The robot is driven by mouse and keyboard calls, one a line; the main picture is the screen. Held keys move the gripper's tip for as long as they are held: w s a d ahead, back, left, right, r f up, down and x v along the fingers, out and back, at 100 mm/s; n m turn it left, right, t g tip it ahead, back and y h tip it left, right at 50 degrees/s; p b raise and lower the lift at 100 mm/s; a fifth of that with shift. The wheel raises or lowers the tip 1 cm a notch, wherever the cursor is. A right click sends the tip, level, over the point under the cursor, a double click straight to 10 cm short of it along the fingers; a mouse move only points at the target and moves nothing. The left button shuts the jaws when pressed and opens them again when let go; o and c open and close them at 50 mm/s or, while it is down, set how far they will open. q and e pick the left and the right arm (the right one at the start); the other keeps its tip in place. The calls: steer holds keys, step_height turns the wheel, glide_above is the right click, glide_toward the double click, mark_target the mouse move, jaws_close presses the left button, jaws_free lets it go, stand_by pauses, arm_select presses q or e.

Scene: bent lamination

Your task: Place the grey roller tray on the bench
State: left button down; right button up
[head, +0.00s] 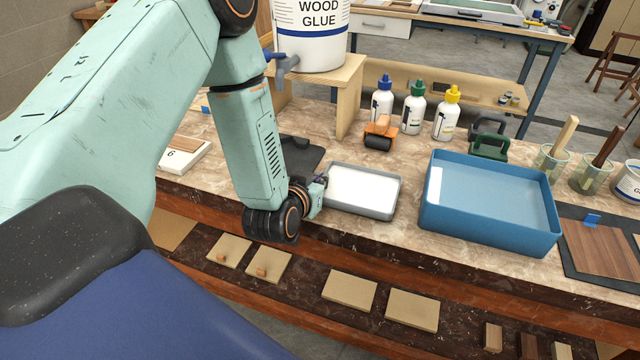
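The grey roller tray (378,212) is a shallow rectangular tray with a white inside. It is level, over the front part of the marbled bench (400,244); I cannot tell whether it rests fully on the bench top. My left gripper (321,184) is at the tray's left end, with its dark fingers at the rim. The fingers are small and partly hidden, so I cannot tell whether they are closed on the rim. My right gripper is not in view.
A blue bin (490,237) stands right of the tray. An orange roller (379,134) and several glue bottles (413,108) stand behind it. A dark mat (298,150) lies behind my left wrist. A lower shelf (310,312) holds wooden squares.

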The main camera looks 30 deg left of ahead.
arm_select(q)
steer(key=shift+w+d+f, duration=0.1)
steer(key=shift+w+d, duration=0.15)
steer(key=shift+d, duration=0.15)
steer(key=shift+s+a+f, duration=0.1)
steer(key=shift+s+f, duration=0.05)
steer(key=c, duration=1.9)
jaws_free()
steer(key=shift+a, duration=0.15)
steer(key=shift+o, duration=1.9)
steer(key=shift+d, duration=0.2)
steer(key=shift+a, duration=0.1)
